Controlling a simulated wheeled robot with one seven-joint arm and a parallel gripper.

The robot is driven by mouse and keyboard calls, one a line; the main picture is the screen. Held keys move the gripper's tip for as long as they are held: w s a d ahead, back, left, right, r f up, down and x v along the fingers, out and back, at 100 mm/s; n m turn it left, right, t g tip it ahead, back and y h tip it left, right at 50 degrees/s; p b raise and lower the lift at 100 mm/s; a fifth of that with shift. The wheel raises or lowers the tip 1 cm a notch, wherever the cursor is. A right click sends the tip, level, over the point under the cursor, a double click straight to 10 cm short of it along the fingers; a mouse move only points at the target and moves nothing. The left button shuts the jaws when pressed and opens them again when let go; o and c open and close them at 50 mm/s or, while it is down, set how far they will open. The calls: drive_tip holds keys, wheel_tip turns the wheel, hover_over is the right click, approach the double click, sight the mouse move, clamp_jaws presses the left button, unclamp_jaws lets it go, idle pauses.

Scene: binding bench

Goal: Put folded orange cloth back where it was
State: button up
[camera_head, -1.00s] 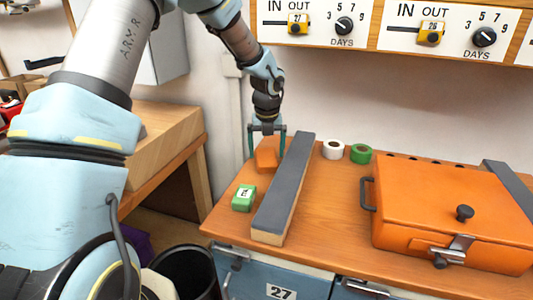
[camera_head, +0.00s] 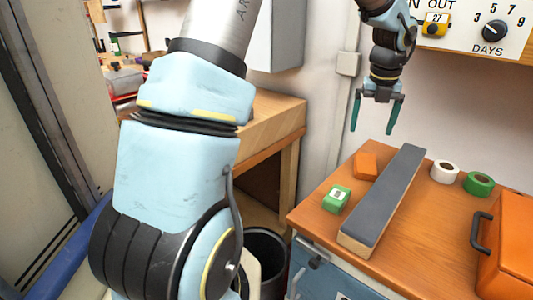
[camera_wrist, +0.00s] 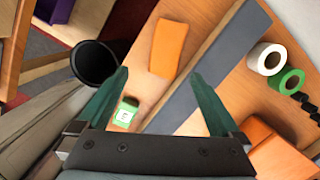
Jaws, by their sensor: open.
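The folded orange cloth (camera_head: 365,166) lies on the wooden bench top, left of a long grey-topped bar and behind a small green box. It also shows in the wrist view (camera_wrist: 169,48), lying flat and beyond the fingertips. My gripper (camera_head: 376,130) is open and empty, raised above the bench near the cloth and apart from it. In the wrist view its two green fingers (camera_wrist: 158,78) stand wide apart with nothing between them touching.
The grey-topped bar (camera_head: 385,200) lies close right of the cloth. The green box (camera_head: 336,199) stands in front. White (camera_head: 445,171) and green (camera_head: 478,184) tape rolls and an orange case (camera_head: 508,250) are to the right. A black bin (camera_head: 264,258) stands on the floor left of the bench.

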drive_tip(key=s+a+f+m, duration=0.1)
drive_tip(key=s+a+m, duration=0.3)
drive_tip(key=a+m, duration=0.6)
drive_tip(key=s+a+f+m, duration=0.2)
drive_tip(key=s+a+m, duration=0.2)
drive_tip(key=a+m, duration=0.7)
drive_tip(key=s+a+f+m, duration=0.1)
drive_tip(key=s+a+m, duration=0.3)
drive_tip(key=a+m, duration=0.7)
drive_tip(key=m, duration=0.2)
drive_tip(key=shift+f+m, duration=0.15)
drive_tip(key=shift+m, duration=0.25)
drive_tip(key=shift+a, duration=0.1)
